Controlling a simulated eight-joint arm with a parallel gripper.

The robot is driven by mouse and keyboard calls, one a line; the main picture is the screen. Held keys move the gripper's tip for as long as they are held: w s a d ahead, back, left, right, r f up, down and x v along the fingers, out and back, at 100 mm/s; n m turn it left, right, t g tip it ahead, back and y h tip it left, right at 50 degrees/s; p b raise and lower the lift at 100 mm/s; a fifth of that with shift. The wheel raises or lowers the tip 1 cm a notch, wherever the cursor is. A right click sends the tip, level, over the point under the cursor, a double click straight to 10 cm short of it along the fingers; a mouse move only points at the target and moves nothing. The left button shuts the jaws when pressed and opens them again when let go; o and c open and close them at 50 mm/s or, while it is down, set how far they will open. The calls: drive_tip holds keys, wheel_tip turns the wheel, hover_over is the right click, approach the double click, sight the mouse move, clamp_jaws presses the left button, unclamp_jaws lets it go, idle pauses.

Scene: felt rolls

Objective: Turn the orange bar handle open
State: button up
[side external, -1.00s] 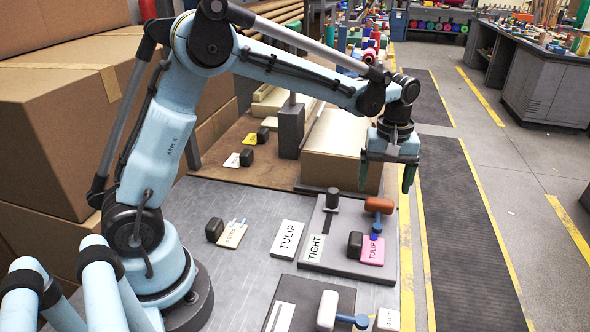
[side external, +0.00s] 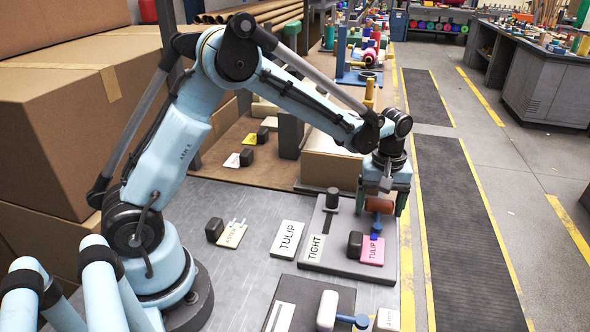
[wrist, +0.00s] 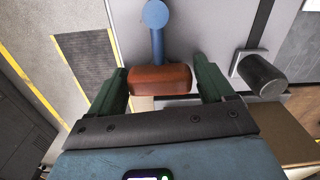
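My gripper (side external: 384,205) is lowered around the bar. In the wrist view my gripper (wrist: 163,90) is open, with a finger at each end of the bar; a small gap shows on the right, and contact on the left is unclear.
A dark cylindrical knob (wrist: 262,75) on the same plate stands right of the fingers in the wrist view. A second plate with a white handle (side external: 327,310) is in front. A large cardboard box (side external: 330,170) stands behind. The floor on the right is free.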

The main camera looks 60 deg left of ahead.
drive_tip(key=c, duration=0.8)
drive_tip(key=n, duration=0.6)
drive_tip(key=shift+c, duration=0.2)
drive_tip(key=shift+n, duration=1.4)
drive_tip(key=n, duration=0.2)
drive_tip(key=shift+n, duration=0.4)
drive_tip(key=shift+c, duration=0.4)
drive_tip(key=o, duration=1.1)
